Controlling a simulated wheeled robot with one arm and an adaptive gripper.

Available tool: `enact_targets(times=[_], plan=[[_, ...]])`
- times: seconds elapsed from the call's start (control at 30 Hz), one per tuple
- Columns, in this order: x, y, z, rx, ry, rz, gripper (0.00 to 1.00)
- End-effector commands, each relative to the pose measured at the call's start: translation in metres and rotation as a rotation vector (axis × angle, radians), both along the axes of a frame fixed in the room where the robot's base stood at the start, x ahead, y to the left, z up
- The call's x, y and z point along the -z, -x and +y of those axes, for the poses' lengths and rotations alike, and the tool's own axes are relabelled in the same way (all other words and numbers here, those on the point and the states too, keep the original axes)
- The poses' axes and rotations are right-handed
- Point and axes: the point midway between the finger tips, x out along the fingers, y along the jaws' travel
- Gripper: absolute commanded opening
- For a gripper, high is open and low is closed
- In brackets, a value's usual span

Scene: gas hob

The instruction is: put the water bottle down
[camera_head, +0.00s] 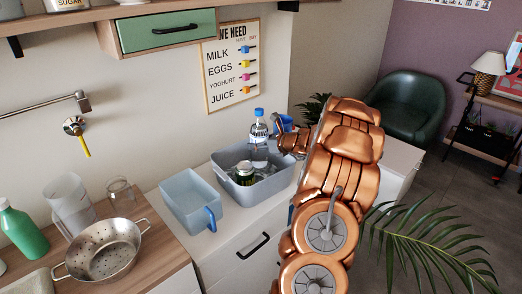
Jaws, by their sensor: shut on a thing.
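The water bottle (259,137), clear with a blue cap and a label, is upright over the grey bin (223,161) on the white counter. Its lower end is inside the bin's outline; I cannot tell whether it touches the floor of the bin. My gripper (273,128) reaches in from the right and is shut on the bottle near its upper part. My copper arm hides the right side of the counter, and the fingertips are small and partly hidden.
A dark can (244,174) stands in the bin, close to the bottle. Left of the bin are a pale blue container (190,199) with a blue handle, a steel colander (103,250), a clear jug (70,202), a glass (120,193) and a green bottle (21,232). A drawer shelf hangs above.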

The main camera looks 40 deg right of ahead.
Motion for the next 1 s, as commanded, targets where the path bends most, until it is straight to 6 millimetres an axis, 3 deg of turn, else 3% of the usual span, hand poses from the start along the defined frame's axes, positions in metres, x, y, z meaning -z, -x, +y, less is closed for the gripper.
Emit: enact_targets(times=[0.23,0.7,0.73,1.0], plan=[[0.029,0.001,-0.001,0.002,-0.002,0.001,0.05],[0.035,0.002,-0.003,0.005,0.000,-0.001,0.05],[0.035,0.002,-0.003,0.005,0.001,0.000,0.69],[0.035,0.002,-0.003,0.004,0.001,0.001,0.93]])
